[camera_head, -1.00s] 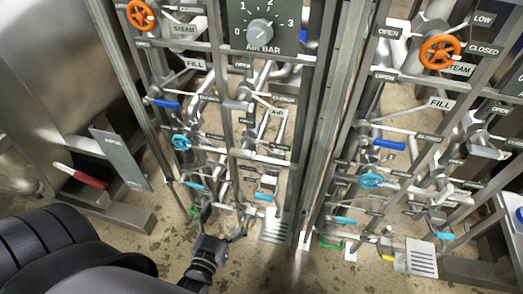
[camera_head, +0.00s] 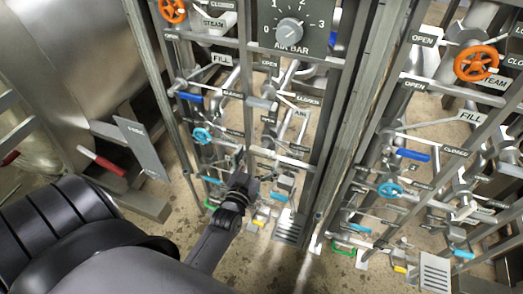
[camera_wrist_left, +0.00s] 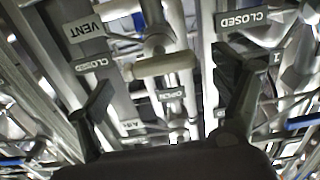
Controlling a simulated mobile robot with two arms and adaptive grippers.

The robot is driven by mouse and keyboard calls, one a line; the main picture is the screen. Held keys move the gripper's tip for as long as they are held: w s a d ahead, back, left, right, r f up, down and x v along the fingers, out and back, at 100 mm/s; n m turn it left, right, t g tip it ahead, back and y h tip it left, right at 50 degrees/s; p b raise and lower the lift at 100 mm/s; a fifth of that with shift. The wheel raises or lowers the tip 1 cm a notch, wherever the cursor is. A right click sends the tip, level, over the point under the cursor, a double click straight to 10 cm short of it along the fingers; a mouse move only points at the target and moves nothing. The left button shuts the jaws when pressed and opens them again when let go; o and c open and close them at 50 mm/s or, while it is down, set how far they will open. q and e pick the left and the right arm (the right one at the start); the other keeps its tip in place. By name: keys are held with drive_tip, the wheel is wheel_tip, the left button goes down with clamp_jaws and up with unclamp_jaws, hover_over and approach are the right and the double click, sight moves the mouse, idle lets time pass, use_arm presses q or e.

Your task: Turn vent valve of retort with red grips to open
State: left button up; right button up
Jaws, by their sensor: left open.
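In the left wrist view a pale, bar-shaped valve handle (camera_wrist_left: 160,65) lies crosswise on its pipe, ahead of my open left gripper (camera_wrist_left: 168,88). A VENT label (camera_wrist_left: 84,30) and a CLOSED label (camera_wrist_left: 92,64) are left of the handle; an OPEN label (camera_wrist_left: 170,94) is below it. The handle appears between the finger directions, with nothing gripped. In the head view my left gripper (camera_head: 242,168) is in front of the left valve rack. The retort (camera_head: 75,55) at far left has a red grip (camera_head: 100,160) near it. My right gripper is out of view.
The rack has metal posts, pipes, a blue lever (camera_head: 190,97), a cyan handwheel (camera_head: 202,135) and an AIR BAR dial (camera_head: 289,32). A second rack with an orange handwheel (camera_head: 476,63) stands right. Another CLOSED label (camera_wrist_left: 240,19) is right in the wrist view.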

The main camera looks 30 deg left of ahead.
use_arm(q)
drive_tip(key=shift+x, duration=1.45)
drive_tip(key=shift+c, duration=0.2)
drive_tip(key=c, duration=1.1)
drive_tip(key=n+p, duration=0.1)
drive_tip(key=n, duration=0.1)
drive_tip(key=shift+n, duration=0.4)
drive_tip(key=shift+n+p, duration=0.3)
drive_tip(key=shift+n, duration=1.1)
